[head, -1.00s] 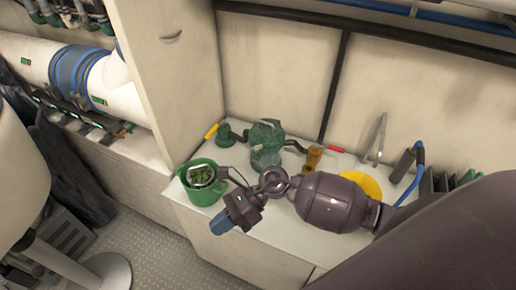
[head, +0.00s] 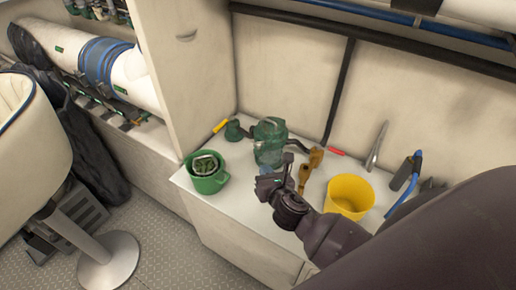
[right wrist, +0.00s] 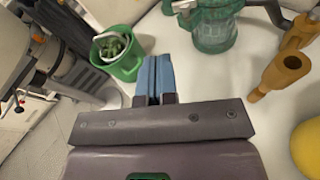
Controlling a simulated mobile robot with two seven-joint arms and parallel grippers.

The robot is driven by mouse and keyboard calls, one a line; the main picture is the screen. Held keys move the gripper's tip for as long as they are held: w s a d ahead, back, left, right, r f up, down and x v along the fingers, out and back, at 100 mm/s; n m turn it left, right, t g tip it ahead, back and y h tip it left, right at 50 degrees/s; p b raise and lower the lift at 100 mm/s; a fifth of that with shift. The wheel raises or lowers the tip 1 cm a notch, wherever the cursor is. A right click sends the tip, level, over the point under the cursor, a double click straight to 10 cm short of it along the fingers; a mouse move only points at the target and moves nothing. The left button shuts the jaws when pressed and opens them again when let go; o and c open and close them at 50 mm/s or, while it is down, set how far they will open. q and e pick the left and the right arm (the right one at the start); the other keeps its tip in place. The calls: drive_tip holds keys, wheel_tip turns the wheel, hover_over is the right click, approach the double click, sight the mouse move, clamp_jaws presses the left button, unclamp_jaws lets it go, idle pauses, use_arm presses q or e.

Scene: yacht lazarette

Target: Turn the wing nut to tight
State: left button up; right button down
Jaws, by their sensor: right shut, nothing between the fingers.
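A green see-through strainer (head: 270,143) stands on the white counter, and its lower body shows in the right wrist view (right wrist: 214,32). A small grey winged part (right wrist: 184,6) shows at its upper left there; I cannot tell for certain that it is the wing nut. I cannot tell how tight any nut is. My right gripper (right wrist: 153,62) has its blue fingers together and empty. It is in front of the strainer in the head view, apart from it in the wrist view. My left gripper is out of view.
A green bucket (head: 205,184) with green contents stands left on the white counter (head: 235,212). A brown fitting (head: 305,177), a yellow bucket (head: 349,194) and a blue-handled tool (head: 403,183) are to the right. The wall is close behind.

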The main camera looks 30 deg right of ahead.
drive_tip(key=d+h, duration=0.1)
approach(257, 147)
drive_tip(key=shift+n+g, duration=0.3)
drive_tip(key=w, duration=0.5)
drive_tip(key=shift+w+d+b, duration=0.3)
drive_tip(key=shift+w+b, duration=0.1)
drive_tip(key=shift+w+d, duration=0.2)
drive_tip(key=shift+w, duration=0.5)
drive_tip(key=shift+w+a+h, duration=0.1)
drive_tip(key=shift+h, duration=0.2)
